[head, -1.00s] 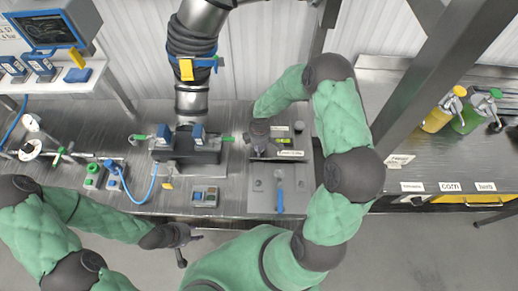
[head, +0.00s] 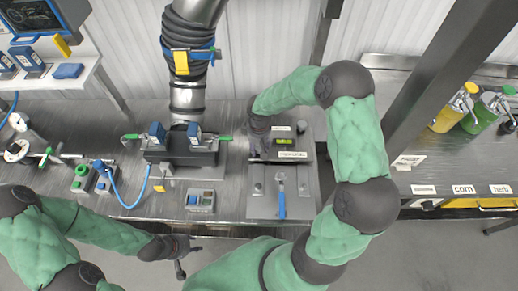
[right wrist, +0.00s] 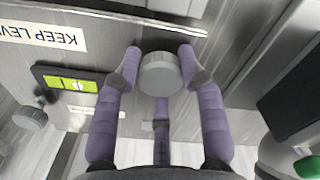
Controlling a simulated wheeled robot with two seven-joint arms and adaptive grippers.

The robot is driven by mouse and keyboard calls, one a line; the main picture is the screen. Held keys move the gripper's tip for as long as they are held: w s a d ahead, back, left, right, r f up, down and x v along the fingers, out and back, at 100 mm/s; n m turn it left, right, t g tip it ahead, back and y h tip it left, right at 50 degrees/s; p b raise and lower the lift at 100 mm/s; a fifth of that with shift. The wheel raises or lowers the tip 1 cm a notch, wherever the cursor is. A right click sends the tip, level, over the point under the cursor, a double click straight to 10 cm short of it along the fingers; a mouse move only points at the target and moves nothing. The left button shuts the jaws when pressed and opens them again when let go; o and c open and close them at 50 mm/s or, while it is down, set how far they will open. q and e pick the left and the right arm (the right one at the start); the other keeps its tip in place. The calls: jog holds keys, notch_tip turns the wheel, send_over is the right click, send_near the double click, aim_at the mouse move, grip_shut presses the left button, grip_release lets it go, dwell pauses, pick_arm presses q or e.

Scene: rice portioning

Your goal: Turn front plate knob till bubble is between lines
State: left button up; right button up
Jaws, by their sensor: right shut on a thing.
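The front plate (right wrist: 70,17) carries a label reading KEEP LEVEL, partly cut off. A green bubble vial (right wrist: 66,83) in a dark frame sits beside it; a pale bubble shows near its middle, but its place against the lines is too small to tell. The vial also shows in the head view (head: 284,141). My right gripper (right wrist: 160,75) is shut with its purple fingers around a round grey metal knob (right wrist: 160,70). In the head view the right gripper (head: 259,130) hides the knob. My left gripper (head: 183,253) is empty, fingers apart, in front of the bench.
A metal post (head: 440,80) stands on the right. Another round metal knob (right wrist: 30,117) shows at left.

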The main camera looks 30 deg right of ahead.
jog(key=shift+s, duration=0.1)
dwell(0.5)
jog(key=o, duration=1.1)
jog(key=shift+o, duration=0.2)
